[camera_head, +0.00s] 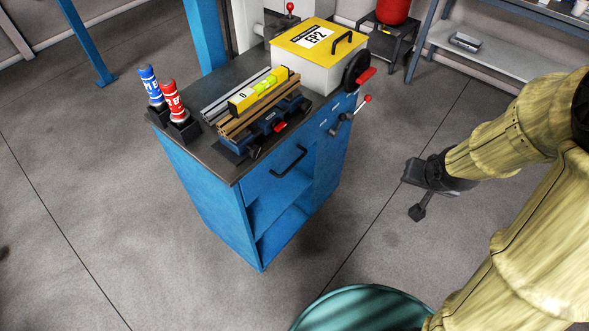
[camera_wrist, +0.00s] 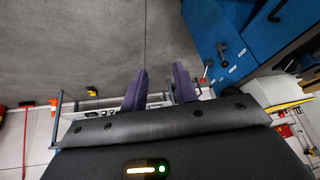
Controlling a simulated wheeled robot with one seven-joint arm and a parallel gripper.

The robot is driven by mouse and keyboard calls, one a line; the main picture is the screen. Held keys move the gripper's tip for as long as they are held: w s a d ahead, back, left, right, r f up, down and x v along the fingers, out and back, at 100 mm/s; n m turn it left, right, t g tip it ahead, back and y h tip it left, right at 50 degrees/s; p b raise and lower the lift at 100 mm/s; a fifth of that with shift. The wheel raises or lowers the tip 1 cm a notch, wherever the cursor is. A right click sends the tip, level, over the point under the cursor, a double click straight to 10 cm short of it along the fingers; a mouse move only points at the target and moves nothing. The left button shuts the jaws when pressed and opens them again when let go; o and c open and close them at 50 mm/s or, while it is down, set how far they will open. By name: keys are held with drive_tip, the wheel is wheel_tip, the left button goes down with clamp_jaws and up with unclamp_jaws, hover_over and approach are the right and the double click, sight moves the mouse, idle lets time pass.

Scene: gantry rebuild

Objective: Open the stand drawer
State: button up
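The blue stand (camera_head: 205,200) is at the centre of the head view, with a dark top. Its drawer front (camera_head: 262,187) sits under the top's front edge and looks flush, with a black bar handle (camera_head: 289,161). Below it is an open shelf space. In the wrist view the stand (camera_wrist: 215,25) is at the upper right, and a black handle (camera_wrist: 277,10) shows at the top edge. My gripper (camera_head: 414,190) is right of the stand, well apart from the handle. Its two fingers (camera_wrist: 160,88) are spread with nothing between them.
On the stand top are blue and red bottles (camera_head: 152,88), a vise holding a yellow level (camera_head: 258,93) and a yellow-lidded box (camera_head: 318,55). A red-knobbed lever (camera_head: 350,113) projects at its right. A teal round object (camera_head: 360,310) is at the bottom. Floor between gripper and stand is clear.

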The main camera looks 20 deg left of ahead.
sight(294, 163)
drive_tip(key=w+a+f+m+t+y+b, duration=0.1)
drive_tip(key=w+a+f+t+y+b, duration=0.1)
drive_tip(key=w+a+f+y+b, duration=0.65)
drive_tip(key=s+a+f+m+g+y+b, duration=0.1)
drive_tip(key=s+a+f+m+y+b, duration=0.1)
drive_tip(key=a+f, duration=0.5)
drive_tip(key=s+a+y+b, duration=0.1)
drive_tip(key=s+a+y, duration=0.1)
drive_tip(key=y, duration=0.1)
drive_tip(key=shift+m+g, duration=0.3)
drive_tip(key=shift+g, duration=0.1)
drive_tip(key=shift+w+y, duration=0.15)
drive_tip(key=shift+y, duration=0.1)
drive_tip(key=b+x, duration=0.1)
drive_tip(key=x, duration=1.6)
drive_tip(key=shift+w+a+b, duration=0.1)
drive_tip(key=shift+a+b, duration=0.05)
drive_tip(key=shift+b, duration=0.2)
